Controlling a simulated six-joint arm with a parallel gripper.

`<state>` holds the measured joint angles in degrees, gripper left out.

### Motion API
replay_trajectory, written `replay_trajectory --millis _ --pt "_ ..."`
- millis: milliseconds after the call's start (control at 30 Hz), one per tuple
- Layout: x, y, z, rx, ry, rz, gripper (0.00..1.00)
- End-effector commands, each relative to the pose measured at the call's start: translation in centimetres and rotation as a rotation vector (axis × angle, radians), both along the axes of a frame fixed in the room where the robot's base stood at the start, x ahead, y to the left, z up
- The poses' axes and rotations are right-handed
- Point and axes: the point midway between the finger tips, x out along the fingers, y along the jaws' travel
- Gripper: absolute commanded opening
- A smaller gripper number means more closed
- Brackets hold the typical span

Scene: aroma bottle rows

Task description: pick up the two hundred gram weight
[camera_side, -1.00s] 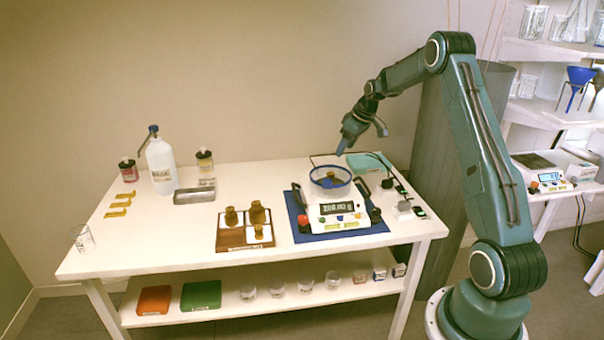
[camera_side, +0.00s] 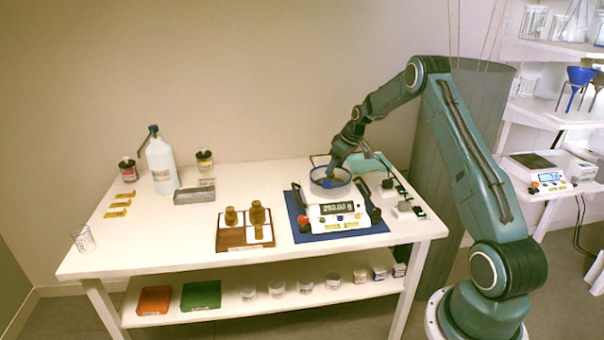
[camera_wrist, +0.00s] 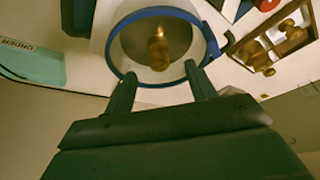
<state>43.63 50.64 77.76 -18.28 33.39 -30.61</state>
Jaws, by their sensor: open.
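A brass weight with a narrow knob (camera_wrist: 158,50) sits in the blue-rimmed round pan (camera_wrist: 122,62) in the wrist view; I take it as the two hundred gram weight. The pan also shows on the digital scale (camera_side: 352,221) in the side view, where my gripper hides the weight. The scale display appears to read 250.00 g. My gripper (camera_wrist: 160,74) is open, with one finger on each side of the weight's line in the wrist view. In the side view my gripper (camera_side: 330,181) points down into the pan's opening. Contact with the weight cannot be told.
A wooden block (camera_side: 231,238) with several brass weights stands left of the scale. A blue mat (camera_side: 305,238) lies under the scale. A metal tray (camera_side: 195,196), wash bottle (camera_side: 161,166) and jars are further left. The table's front left is mostly clear.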

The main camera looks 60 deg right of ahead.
Motion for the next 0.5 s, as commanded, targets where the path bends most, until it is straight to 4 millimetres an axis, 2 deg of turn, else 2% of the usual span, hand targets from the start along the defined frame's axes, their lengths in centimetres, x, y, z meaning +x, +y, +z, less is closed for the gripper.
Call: replay_trajectory --millis 500 --pt "1.8 -0.1 -4.2 0.001 0.001 0.000 0.56"
